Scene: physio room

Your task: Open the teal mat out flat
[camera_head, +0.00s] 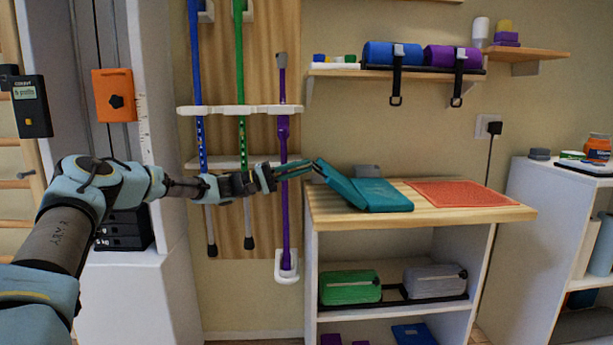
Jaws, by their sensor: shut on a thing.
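The teal mat (384,195) lies on the wooden top of a low white shelf unit. Its right part rests flat on the top. Its left part is a folded panel that is raised and tilted up toward my gripper. My gripper (315,165) comes in from the left and is shut on the raised upper-left edge of the mat. The underside of the raised panel is hidden.
A red textured mat (460,194) lies flat on the wooden top (508,212), right of the teal mat. A small grey item (367,171) stands behind the teal mat. Coloured poles, including a purple one (283,213), hang on the wall rack near my arm.

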